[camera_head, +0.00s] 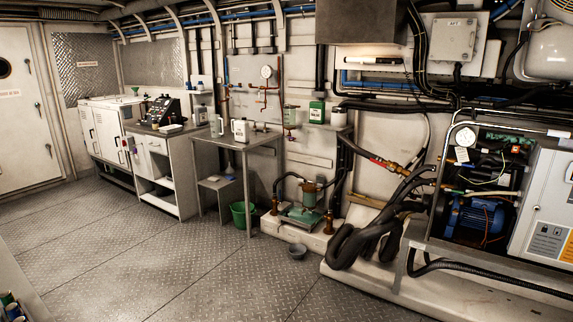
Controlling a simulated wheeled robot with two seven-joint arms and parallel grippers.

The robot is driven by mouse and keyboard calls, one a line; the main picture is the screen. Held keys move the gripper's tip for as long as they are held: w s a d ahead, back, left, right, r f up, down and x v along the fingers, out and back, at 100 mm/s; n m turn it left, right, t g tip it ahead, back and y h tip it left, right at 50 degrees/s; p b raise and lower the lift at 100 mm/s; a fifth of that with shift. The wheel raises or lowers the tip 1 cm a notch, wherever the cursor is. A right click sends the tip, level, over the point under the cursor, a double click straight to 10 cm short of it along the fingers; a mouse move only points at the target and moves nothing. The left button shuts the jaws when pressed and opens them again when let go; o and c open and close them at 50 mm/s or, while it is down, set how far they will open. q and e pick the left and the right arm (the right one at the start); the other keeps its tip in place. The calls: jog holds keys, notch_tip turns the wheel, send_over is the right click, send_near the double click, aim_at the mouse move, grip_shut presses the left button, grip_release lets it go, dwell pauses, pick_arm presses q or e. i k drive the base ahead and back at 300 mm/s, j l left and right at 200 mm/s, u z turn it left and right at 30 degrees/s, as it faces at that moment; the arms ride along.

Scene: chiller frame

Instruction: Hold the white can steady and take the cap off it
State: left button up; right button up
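A white can (240,130) with a dark mark on its front stands upright on the metal table (250,143) by the back wall. A second white container (217,125) stands just left of it. The pictures do not make clear which of the two is the task's can. Both are far off and small, so I cannot make out the cap. Neither of my grippers is in view, and nothing is seen touching the cans.
A green can (316,112) stands by the wall right of the table. Black hoses (365,235) and the chiller frame (480,205) fill the right. The plate floor (160,255) in front is mostly clear.

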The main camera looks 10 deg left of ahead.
aim_at(241, 128)
jog(key=i+j+u, duration=0.3)
jog(key=i, duration=0.9)
jog(key=i+j+u, duration=0.1)
jog(key=i+u, duration=0.25)
jog(key=i, duration=0.9)
